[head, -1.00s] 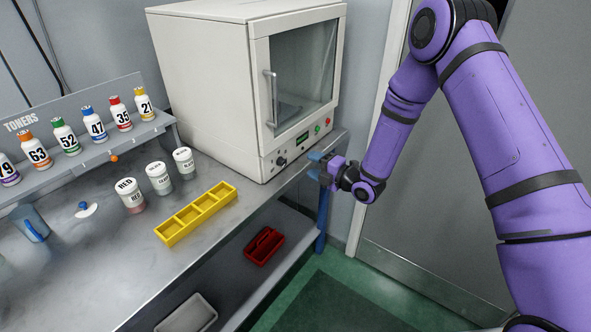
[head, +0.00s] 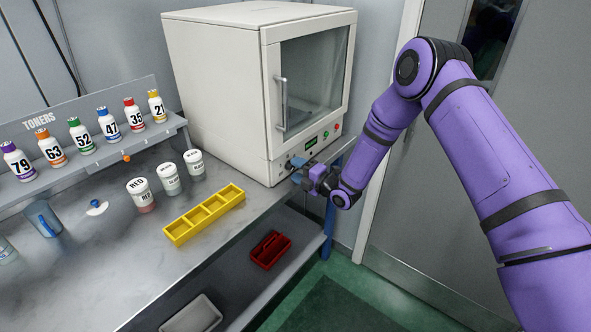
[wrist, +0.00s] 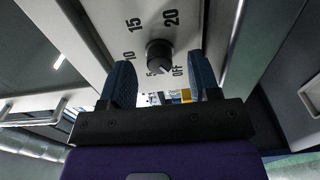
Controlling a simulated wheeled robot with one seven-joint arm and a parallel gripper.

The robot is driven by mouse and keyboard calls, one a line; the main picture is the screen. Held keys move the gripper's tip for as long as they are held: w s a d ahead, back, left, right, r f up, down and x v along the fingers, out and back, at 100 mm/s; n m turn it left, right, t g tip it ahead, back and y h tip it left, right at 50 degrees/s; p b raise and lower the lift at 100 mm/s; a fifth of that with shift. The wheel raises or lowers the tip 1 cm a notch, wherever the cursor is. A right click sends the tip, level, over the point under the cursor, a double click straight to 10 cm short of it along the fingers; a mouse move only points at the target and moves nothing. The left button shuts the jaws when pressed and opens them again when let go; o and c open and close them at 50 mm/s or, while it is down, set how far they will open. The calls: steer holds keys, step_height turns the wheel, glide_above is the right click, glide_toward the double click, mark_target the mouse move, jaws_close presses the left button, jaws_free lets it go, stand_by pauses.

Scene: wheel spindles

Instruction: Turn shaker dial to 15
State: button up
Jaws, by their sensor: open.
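The shaker (head: 225,95) is a white box with a glass door on the bench. Its black dial (wrist: 159,54) shows in the wrist view, on a white panel marked OFF, 5, 10, 15 and 20. The dial's white pointer mark appears to be at the lower side, between 5 and OFF; the exact setting is hard to tell. My gripper (head: 297,170) is at the shaker's lower front panel and hides the dial in the head view. In the wrist view my gripper (wrist: 166,80) is open, its blue fingers on either side of the dial, not visibly closed on it.
The door handle (head: 281,104) is above. A yellow tray (head: 204,214), white jars and a toner rack (head: 60,181) occupy the bench to the left. A red caddy (head: 270,250) is on the lower shelf.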

steer(key=shift+w+a, duration=0.3)
steer(key=shift+a, duration=0.15)
steer(key=c, duration=0.9)
